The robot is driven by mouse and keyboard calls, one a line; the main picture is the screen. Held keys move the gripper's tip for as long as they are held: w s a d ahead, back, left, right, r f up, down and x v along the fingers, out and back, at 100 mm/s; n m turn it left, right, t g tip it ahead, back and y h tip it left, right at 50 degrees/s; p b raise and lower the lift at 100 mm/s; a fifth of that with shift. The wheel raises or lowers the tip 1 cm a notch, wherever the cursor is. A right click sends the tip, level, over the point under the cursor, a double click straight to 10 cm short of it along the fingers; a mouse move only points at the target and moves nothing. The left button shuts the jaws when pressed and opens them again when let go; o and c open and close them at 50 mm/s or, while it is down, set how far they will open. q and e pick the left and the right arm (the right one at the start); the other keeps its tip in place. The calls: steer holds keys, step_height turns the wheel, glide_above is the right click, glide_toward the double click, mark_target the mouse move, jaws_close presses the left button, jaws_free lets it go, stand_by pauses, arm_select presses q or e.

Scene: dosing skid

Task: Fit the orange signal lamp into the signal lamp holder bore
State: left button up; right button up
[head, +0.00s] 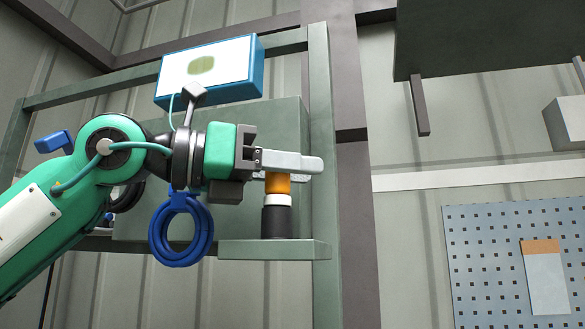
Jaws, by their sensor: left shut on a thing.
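The orange signal lamp (278,184) is upright, its upper part between the fingers of my left gripper (290,166). My left gripper comes in from the left and is shut on the lamp. Directly below the orange part are a white ring (277,200) and a black cylinder (276,222) standing on a small green-grey ledge (273,249). The black cylinder looks like the signal lamp holder; its bore is hidden from this low angle. I cannot tell whether the white ring belongs to the lamp or the holder. My right gripper is not in view.
A blue-edged box (209,70) with a pale front sits above my left wrist. A blue coiled hose (181,229) hangs left of the ledge. A green frame post (322,140) stands just right of the gripper. A pegboard (490,270) is at the far right.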

arm_select(q)
steer(key=o, duration=0.9)
steer(key=shift+f, duration=0.1)
steer(key=shift+o, duration=0.8)
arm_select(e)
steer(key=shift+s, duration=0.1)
arm_select(q)
step_height(320, 180, up, 20)
steer(key=p, duration=0.1)
steer(key=shift+p, duration=0.4)
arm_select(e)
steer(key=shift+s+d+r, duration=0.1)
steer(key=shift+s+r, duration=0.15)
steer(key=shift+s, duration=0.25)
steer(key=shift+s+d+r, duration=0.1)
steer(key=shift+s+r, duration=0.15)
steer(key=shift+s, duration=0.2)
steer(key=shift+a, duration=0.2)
